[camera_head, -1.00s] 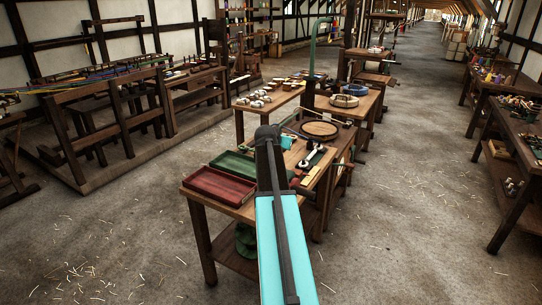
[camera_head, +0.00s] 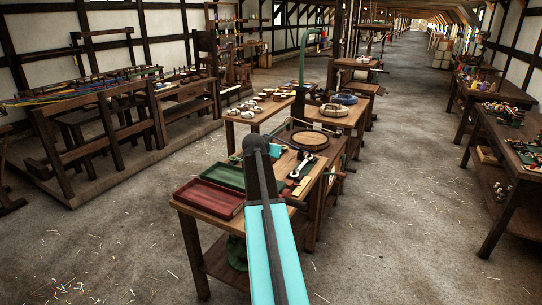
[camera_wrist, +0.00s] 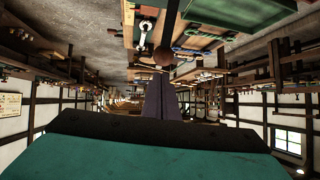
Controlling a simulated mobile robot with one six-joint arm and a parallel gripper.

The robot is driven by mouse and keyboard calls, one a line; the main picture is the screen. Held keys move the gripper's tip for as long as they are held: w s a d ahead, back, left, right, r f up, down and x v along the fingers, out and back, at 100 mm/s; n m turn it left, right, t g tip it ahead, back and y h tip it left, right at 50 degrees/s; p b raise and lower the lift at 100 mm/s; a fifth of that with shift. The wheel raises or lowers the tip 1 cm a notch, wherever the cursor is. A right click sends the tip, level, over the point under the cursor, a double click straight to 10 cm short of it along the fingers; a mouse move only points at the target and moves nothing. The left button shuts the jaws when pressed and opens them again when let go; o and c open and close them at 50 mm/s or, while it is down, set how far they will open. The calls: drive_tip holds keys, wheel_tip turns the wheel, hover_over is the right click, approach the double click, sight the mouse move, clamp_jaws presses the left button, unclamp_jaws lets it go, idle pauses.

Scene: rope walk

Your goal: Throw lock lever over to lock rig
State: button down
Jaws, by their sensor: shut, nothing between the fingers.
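My gripper (camera_wrist: 168,84) shows in the wrist view as dark fingers held together, with nothing between them. A round brown knob (camera_wrist: 163,55) stands just beyond the fingertips, in front of the workbench there. It may be the lock lever's knob, but I cannot be sure, and I cannot tell whether the fingers touch it. In the head view my arm covers the middle of the near workbench (camera_head: 208,208) and hides the fingers. A dark rod end (camera_head: 297,203) shows at the bench's front edge, right of my arm. I cannot tell which way the lever is thrown.
A red tray (camera_head: 210,197) and a green tray (camera_head: 222,175) lie on the bench's left. A pale wrench (camera_head: 303,166) lies on its right; it also shows in the wrist view (camera_wrist: 146,32). A round board (camera_head: 309,138) is behind. The floor right of the bench is clear.

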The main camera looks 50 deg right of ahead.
drive_tip(key=s+a+r+b, duration=0.2)
drive_tip(key=s+a+r, duration=0.1)
drive_tip(key=a+r, duration=0.3)
wheel_tip(320, 180, up, 3)
drive_tip(key=shift+s+f+b, duration=0.1)
drive_tip(key=shift+s+b, duration=0.3)
idle(0.4)
